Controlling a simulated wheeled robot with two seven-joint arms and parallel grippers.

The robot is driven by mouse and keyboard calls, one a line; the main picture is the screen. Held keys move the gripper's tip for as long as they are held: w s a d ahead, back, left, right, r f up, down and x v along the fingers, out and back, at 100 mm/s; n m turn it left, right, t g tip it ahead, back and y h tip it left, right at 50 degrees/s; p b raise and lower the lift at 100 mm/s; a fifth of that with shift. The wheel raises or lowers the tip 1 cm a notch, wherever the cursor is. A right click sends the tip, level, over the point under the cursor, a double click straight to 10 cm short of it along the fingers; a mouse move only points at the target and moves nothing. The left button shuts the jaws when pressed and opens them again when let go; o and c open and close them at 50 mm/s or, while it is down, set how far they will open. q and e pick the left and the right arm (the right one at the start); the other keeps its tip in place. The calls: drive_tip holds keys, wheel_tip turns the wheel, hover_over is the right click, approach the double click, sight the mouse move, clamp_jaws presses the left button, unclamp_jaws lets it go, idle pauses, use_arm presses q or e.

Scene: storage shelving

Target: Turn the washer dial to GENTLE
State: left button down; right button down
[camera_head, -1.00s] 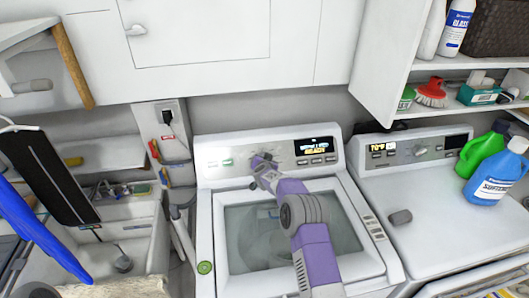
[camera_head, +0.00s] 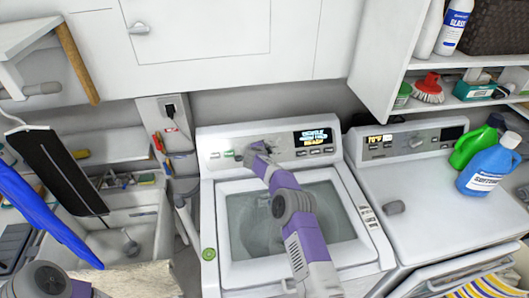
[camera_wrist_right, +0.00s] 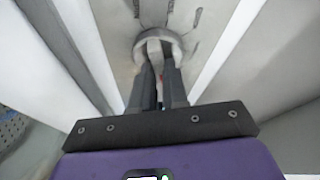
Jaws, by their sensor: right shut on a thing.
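The washer (camera_head: 209,225) stands in the middle of the head view, with its control panel along the back. The dial (camera_wrist_right: 174,47) is a round pale knob with a raised grip bar. My right gripper (camera_wrist_right: 160,66) is shut on it, one dark finger on each side of the bar. In the head view the right gripper (camera_head: 258,151) reaches the panel and largely hides the dial. The washer display (camera_head: 312,137) is lit with several lines of text, the lowest yellowish, too small to read surely. My left gripper is out of view; only part of that arm shows at lower left.
A dryer (camera_head: 400,225) with its own panel stands close on the right, with a green bottle (camera_head: 470,148) and a blue bottle (camera_head: 490,168) on top. A sink (camera_head: 140,225) is at left. Cabinets hang above the washer.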

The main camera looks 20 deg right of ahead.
drive_tip(key=shift+m, duration=0.5)
drive_tip(key=c, duration=1.1)
unclamp_jaws()
drive_tip(key=shift+c, duration=0.2)
drive_tip(key=shift+a+r, duration=0.1)
drive_tip(key=shift+r, duration=0.05)
drive_tip(key=v, duration=0.7)
drive_tip(key=shift+s+b, duration=0.15)
drive_tip(key=shift+b, duration=0.3)
